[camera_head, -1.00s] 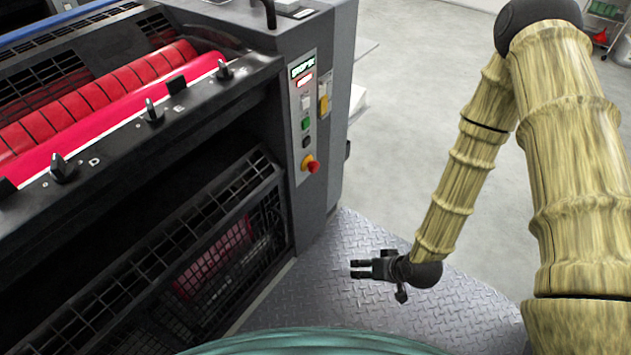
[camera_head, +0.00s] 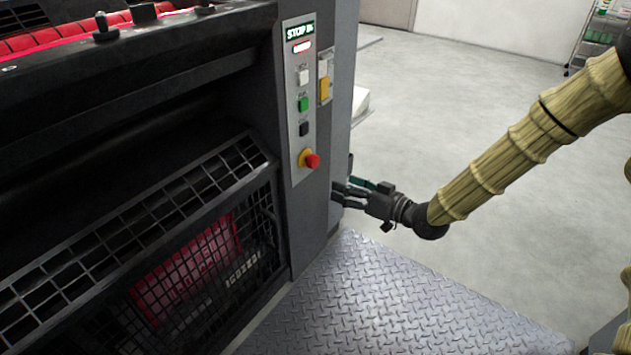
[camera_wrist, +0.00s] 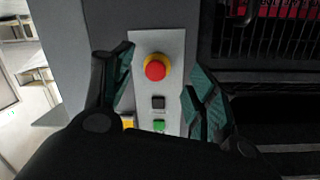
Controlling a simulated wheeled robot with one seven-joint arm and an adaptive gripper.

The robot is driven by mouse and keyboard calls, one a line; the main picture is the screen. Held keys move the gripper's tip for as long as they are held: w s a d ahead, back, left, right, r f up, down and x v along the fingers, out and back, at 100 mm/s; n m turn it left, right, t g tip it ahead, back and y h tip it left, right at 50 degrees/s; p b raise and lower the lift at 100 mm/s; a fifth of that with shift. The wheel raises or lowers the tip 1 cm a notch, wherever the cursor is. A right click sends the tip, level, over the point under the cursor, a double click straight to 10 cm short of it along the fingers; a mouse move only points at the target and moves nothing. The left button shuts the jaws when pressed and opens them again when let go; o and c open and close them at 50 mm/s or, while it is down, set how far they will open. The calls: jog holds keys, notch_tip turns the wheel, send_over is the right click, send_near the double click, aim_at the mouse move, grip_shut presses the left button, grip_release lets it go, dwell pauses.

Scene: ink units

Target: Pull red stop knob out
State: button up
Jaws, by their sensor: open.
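The red stop knob (camera_head: 312,161) sits on a yellow collar at the bottom of the light control panel (camera_head: 298,110) on the machine's end face. The display above it reads "STOP IN". Nothing is held.
Above the knob are a black button (camera_head: 304,129), a green button (camera_head: 303,104) and a white one. A yellow switch (camera_head: 325,88) is to their right. A mesh guard (camera_head: 190,270) covers the machine's lower left. The tread plate floor (camera_head: 390,300) is clear.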

aim_at(316, 163)
jog(key=shift+n+y, duration=0.9)
jog(key=w+a+b, duration=0.2)
jog(key=w+a+r+b, duration=0.1)
jog(key=w+a+b, duration=0.1)
jog(key=w+a, duration=0.1)
jog(key=w+a+r+b, duration=0.1)
jog(key=w+a+b, duration=0.1)
jog(key=b, duration=0.1)
jog(key=shift+w+a, duration=0.2)
jog(key=shift+w, duration=0.05)
jog(key=shift+w+a+r, duration=0.2)
jog(key=shift+w+a, duration=0.25)
jog(key=shift+a, duration=0.15)
